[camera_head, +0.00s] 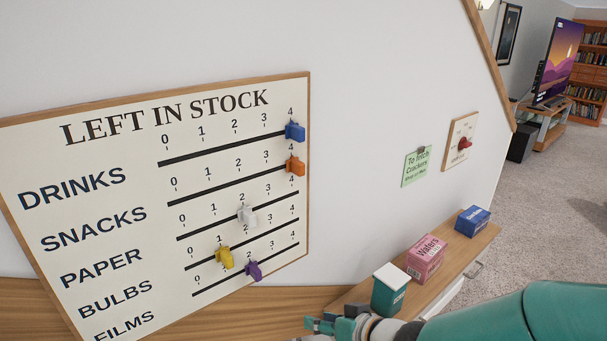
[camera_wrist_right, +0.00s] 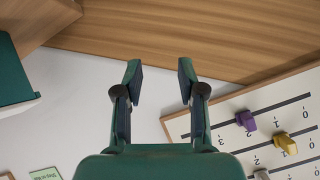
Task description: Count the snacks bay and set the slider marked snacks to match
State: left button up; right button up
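The stock board (camera_head: 110,150), headed LEFT IN STOCK, hangs on the wall at the left. Its orange snacks slider (camera_head: 295,166) is at the 4 end of the SNACKS line. On the cabinet top (camera_head: 447,268) stand a teal box (camera_head: 391,290), a pink wafers box (camera_head: 426,258) and a blue box (camera_head: 473,221). I cannot tell which marked bay they stand in. My right gripper (camera_head: 338,325) is below and right of the board, partly cut off by the frame. In the right wrist view (camera_wrist_right: 160,80) its fingers are apart and empty. My left gripper is not in view.
Drinks' blue slider (camera_head: 295,131) is at 4, the white paper one (camera_head: 247,215) near 2, the yellow bulbs one (camera_head: 224,257) near 1, the purple films one (camera_head: 254,271) near 2. A green crackers note (camera_head: 416,166) and red-knobbed dial (camera_head: 464,143) are on the wall.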

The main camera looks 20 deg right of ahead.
jog(key=s+d+r+n+t, duration=0.1)
jog(key=s+r+t, duration=0.15)
jog(key=r, duration=0.75)
jog(key=s+d+r+n+t+y, duration=0.1)
jog(key=s+d+r+n+t, duration=0.15)
jog(key=r, duration=0.75)
jog(key=s+d+r+n+t, duration=0.1)
jog(key=s+r+t, duration=0.15)
jog(key=r, duration=0.75)
jog(key=b, duration=0.2)
send_near(303, 171)
jog(key=shift+m+g, duration=0.25)
jog(key=shift+g, duration=0.1)
jog(key=x, duration=0.2)
jog(key=b+x, duration=0.1)
jog(key=x, duration=0.5)
jog(key=shift+w+r, duration=0.2)
jog(key=shift+r, duration=0.15)
jog(key=shift+w+a, duration=0.25)
jog(key=shift+w, duration=0.35)
jog(key=shift+c, duration=0.3)
grip_shut()
